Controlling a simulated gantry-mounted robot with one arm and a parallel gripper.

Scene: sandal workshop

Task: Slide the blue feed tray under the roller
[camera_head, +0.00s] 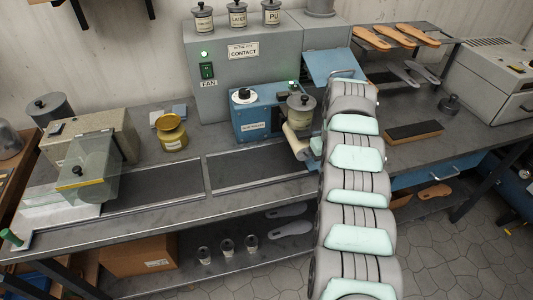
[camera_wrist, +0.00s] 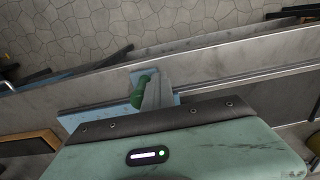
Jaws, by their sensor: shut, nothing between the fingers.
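The blue feed tray (camera_wrist: 92,118) is a flat light-blue plate in the wrist view, with a green knob (camera_wrist: 137,97) standing on it. My gripper (camera_wrist: 157,84) is shut and empty, right beside the knob; I cannot tell whether they touch. In the head view a small light-blue edge, likely the tray (camera_head: 316,143), shows between the roller and my arm. The pale roller (camera_head: 296,140) is on the front right of the blue glue roller machine (camera_head: 257,112). My arm hides my gripper and most of the tray there.
A grey pot (camera_head: 301,106) sits above the roller. A yellow pot (camera_head: 171,132) and a clear-shielded machine (camera_head: 92,165) stand to the left. A brush (camera_head: 414,132) lies right of my arm. Dark mats (camera_head: 155,186) cover the bench front.

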